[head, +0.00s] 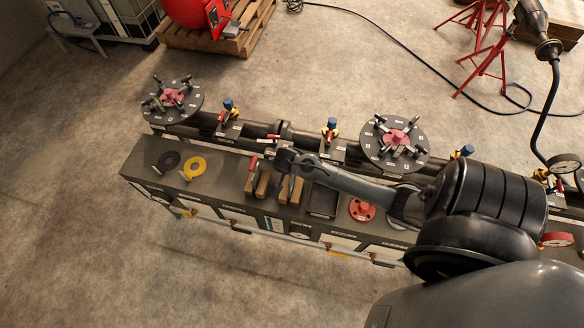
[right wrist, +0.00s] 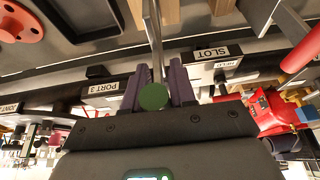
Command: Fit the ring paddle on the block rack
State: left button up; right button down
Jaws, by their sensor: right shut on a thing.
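The block rack, with upright wooden blocks (head: 263,184), stands on the bench front; its blocks also show at the top of the right wrist view (right wrist: 256,20). My right gripper (head: 284,168) is over the rack. In the right wrist view its purple fingers (right wrist: 154,76) are shut on a thin grey plate seen edge-on, which I take as the ring paddle (right wrist: 154,38). A green disc (right wrist: 153,97) shows between the fingers. The plate's far end passes beside a wooden block; whether it touches or sits in a slot I cannot tell. My left gripper is not in view.
A black ring (head: 167,160) and a yellow ring paddle (head: 194,168) lie on the bench's left end. A black tray (head: 323,201) and a red flange (head: 361,209) are right of the rack. A pipe with two flanged discs (head: 173,101) (head: 394,144) runs behind.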

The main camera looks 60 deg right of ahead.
jog(key=shift+f+b, duration=0.55)
jog(key=shift+f, duration=0.35)
jog(key=shift+f+b, duration=0.65)
jog(key=shift+f, duration=0.5)
jog(key=c, duration=0.8)
grip_release()
jog(key=shift+c, duration=0.2)
jog(key=v, duration=0.9)
jog(key=shift+r+p, duration=0.2)
jog(key=shift+p, duration=0.1)
jog(key=shift+a+r, duration=0.3)
jog(key=shift+r, duration=0.35)
